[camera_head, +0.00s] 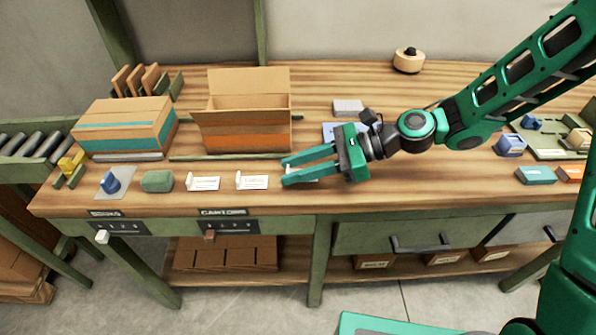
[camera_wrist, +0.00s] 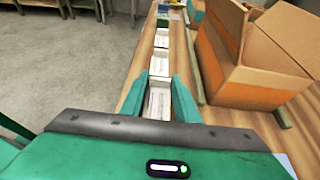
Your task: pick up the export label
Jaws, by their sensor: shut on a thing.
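My gripper (camera_head: 286,171) reaches left over the front of the bench, with its two green fingers on either side of a white label card (camera_head: 301,171). In the wrist view the gripper (camera_wrist: 160,80) is shut on this card (camera_wrist: 158,104), which shows between the fingers with small printed lines. I cannot read its print, so I cannot tell whether it is the export label. Two similar cards stand in a row to the left, a nearer one (camera_head: 252,181) and a farther one (camera_head: 204,183). Both are apart from the fingers.
An open cardboard box (camera_head: 247,132) stands just behind the fingers, with a green rail (camera_head: 225,157) before it. A closed taped box (camera_head: 125,127), a green block (camera_head: 157,181) and a blue stamp (camera_head: 111,184) are at left.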

